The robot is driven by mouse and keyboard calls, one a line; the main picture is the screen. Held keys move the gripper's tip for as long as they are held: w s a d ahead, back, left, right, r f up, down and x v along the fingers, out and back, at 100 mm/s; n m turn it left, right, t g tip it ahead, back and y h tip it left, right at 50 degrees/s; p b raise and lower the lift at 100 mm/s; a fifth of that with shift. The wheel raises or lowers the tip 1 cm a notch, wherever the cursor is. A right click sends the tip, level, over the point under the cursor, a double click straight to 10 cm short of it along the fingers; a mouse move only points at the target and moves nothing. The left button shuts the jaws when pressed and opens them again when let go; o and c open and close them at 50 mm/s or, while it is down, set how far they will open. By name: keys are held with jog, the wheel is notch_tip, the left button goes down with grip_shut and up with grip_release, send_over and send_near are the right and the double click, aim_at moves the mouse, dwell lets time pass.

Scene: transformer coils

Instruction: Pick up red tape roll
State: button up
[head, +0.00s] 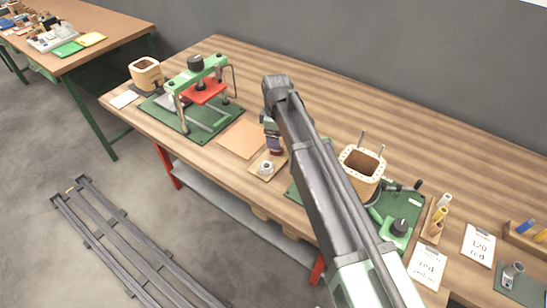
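My arm reaches from the bottom right to the middle of the table and bends down at the wrist. My gripper (275,150) points down beside a small whitish roll (266,168) on a tan pad (257,174) near the table's front edge. The gripper is small and dark here, and I cannot tell whether its fingers are open or shut. I cannot clearly make out a red tape roll. The whitish roll shows no clear red. My arm hides part of the table behind it.
A green-framed press with a red plate (204,91) stands on a green mat at the left, by a wound coil (146,73). Another coil (362,170) stands right of my arm near a green clamp device (396,235). Cards (479,245) and small tubes (440,215) lie farther right.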

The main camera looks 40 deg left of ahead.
notch_tip(320, 180, down, 6)
jog(key=b, duration=0.5)
jog(key=shift+f, duration=0.15)
jog(key=shift+r, duration=0.3)
jog(key=shift+c, duration=0.4)
jog(key=c, duration=0.9)
notch_tip(320, 180, up, 20)
jog(key=p, duration=2)
